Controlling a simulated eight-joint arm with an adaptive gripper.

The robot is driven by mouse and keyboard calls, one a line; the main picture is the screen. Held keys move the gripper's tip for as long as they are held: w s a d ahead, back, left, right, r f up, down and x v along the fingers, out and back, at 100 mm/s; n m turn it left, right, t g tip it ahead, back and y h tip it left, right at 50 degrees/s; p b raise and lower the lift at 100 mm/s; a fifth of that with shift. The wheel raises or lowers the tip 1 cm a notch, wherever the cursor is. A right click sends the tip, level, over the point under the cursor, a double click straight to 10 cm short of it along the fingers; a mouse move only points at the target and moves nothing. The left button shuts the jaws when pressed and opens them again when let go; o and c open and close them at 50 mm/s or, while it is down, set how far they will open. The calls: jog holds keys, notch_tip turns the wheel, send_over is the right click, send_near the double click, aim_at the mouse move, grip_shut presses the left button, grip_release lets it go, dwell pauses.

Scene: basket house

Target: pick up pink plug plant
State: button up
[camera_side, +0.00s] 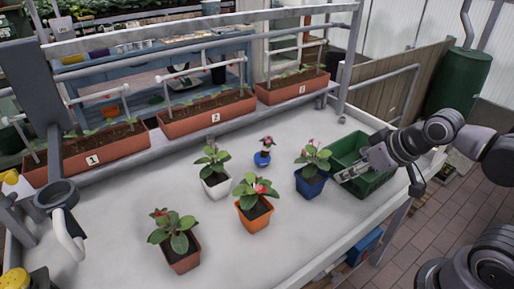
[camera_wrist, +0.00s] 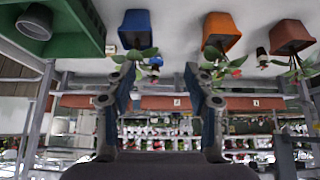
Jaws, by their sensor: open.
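A small plant with a pink flower stands in a small round blue pot (camera_side: 263,159) near the middle of the bench. It looks like the pink plug plant. In the wrist view a small blue thing (camera_wrist: 155,68) shows between my fingers and further off; it may be the same pot. My gripper (camera_side: 345,176) is open and empty at the green crate, right of the small pot and clear of it. Both fingers show apart in the wrist view (camera_wrist: 168,85).
A larger blue pot (camera_side: 310,186) stands between my gripper and the small pot. Nearby are a white pot (camera_side: 216,189), an orange pot (camera_side: 254,217) and a terracotta pot (camera_side: 184,257). The green crate (camera_side: 372,187) is at the right. Numbered planters (camera_side: 209,117) line the back.

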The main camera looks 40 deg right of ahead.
jog(key=m+g+h, duration=0.1)
jog(key=m+g, duration=0.1)
jog(key=m, duration=0.7)
send_over(268, 143)
jog(key=s+a, duration=0.1)
jog(key=s, duration=0.2)
notch_tip(268, 143, down, 7)
jog(key=shift+x, duration=4.9)
jog(key=shift+d, duration=0.2)
jog(key=c, duration=1.1)
